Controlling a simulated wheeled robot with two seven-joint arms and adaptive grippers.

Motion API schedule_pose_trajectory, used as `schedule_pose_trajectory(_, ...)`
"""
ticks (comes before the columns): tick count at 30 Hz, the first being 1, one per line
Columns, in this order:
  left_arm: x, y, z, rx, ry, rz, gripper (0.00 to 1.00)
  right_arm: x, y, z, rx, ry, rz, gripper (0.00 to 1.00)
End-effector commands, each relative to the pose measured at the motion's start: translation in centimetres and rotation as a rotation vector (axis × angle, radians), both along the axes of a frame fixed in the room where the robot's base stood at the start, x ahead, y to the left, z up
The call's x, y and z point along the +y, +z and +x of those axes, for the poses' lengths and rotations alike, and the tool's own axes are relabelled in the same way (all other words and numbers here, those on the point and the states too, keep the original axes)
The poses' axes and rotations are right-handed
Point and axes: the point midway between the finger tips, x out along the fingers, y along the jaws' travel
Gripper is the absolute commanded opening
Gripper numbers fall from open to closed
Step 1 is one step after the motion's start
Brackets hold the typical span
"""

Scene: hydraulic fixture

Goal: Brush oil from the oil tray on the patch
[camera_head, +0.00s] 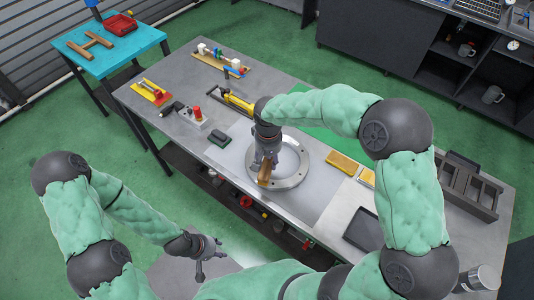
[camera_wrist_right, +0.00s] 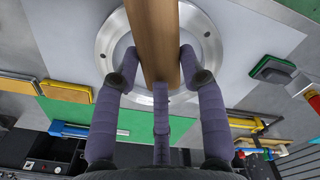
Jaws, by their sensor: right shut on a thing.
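My right gripper (camera_head: 266,158) is shut on a brush with a wooden handle (camera_head: 265,173). In the right wrist view, the brown handle (camera_wrist_right: 153,45) runs between the purple fingers (camera_wrist_right: 160,95); the bristles cannot be made out. The brush is over the metal ring (camera_head: 291,179); I cannot tell whether it touches. A dark shallow tray (camera_head: 362,230), perhaps the oil tray, lies to the right on the bench, partly hidden by my right arm. Which surface is the patch is unclear. My left gripper (camera_head: 207,260) is open and empty, apart from the bench.
The ring lies on a light grey sheet (camera_head: 230,160) on the grey bench (camera_head: 185,75). Yellow blocks (camera_head: 343,163), a dark rack (camera_head: 465,190) and a metal cup (camera_head: 478,281) are to the right. Tools and clamps (camera_head: 152,91) occupy the far left bench.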

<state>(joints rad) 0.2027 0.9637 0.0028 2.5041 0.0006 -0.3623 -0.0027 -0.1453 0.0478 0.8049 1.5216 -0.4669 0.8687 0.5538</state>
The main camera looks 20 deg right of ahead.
Motion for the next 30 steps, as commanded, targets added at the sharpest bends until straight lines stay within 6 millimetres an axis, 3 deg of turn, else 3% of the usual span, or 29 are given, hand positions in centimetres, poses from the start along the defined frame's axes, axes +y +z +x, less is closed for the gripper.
schedule_pose_trajectory(15, 0.0, -3.3, 0.1, -0.001, 0.000, 0.000, 0.40, 0.0, -4.8, 0.0, 0.000, -0.001, 0.000, 0.05)
schedule_pose_trajectory(30, 0.0, -3.6, 0.1, -0.001, 0.000, 0.000, 0.40, 0.0, -5.3, 0.0, 0.000, 0.000, 0.000, 0.05)
